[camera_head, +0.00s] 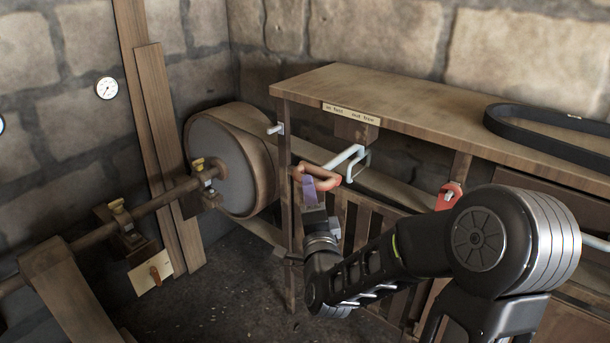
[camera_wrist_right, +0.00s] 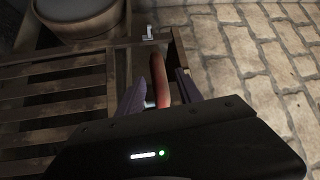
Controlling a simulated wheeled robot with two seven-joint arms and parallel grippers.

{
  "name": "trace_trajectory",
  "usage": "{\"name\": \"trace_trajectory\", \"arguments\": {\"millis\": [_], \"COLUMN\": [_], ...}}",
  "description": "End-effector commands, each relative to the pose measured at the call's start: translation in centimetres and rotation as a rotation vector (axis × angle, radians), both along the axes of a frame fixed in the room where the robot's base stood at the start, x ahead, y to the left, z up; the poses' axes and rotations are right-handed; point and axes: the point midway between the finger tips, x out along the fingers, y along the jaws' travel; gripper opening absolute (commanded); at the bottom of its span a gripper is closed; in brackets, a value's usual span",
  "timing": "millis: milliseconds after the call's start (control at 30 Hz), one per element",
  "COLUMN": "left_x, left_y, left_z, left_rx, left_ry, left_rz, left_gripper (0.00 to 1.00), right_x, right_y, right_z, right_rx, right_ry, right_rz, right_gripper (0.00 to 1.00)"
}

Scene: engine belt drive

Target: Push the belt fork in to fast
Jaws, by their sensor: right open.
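The belt fork is a pale metal bar (camera_head: 345,158) under the bench top, with a red handle (camera_head: 325,178) at its near end. A small label (camera_head: 350,114) on the bench edge above it seems to read "in fast" and "out free". My right gripper (camera_head: 310,188) is at the red handle, with its purple fingers open. In the right wrist view the red handle (camera_wrist_right: 158,78) stands between the two spread fingers of the gripper (camera_wrist_right: 158,88). I cannot tell whether a finger touches it. My left gripper is not in view.
A wooden bench (camera_head: 430,100) carries a black belt (camera_head: 545,130) at the right. A large drum pulley (camera_head: 235,160) on a shaft (camera_head: 155,208) stands at the left. A wooden slatted guard (camera_head: 370,225) is below the fork. Another red handle (camera_head: 448,197) is farther right.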

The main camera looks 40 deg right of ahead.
Motion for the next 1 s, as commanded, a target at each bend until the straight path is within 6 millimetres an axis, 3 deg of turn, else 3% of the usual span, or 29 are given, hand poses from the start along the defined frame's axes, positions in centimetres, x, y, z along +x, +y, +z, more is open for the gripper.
{"name": "trace_trajectory", "arguments": {"millis": [533,900,1000], "left_x": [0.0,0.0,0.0], "left_y": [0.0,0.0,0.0], "left_z": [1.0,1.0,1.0], "left_rx": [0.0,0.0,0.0], "left_ry": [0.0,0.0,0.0], "left_rz": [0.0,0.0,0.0], "left_gripper": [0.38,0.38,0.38], "right_x": [6.1,6.7,6.7], "right_y": [-3.2,-3.5,-3.5], "right_z": [0.9,0.9,1.0], "right_rx": [0.0,0.0,0.0], "right_ry": [0.002,0.002,0.002], "right_rz": [0.001,0.001,0.001], "right_gripper": [0.42,0.42,0.34]}}
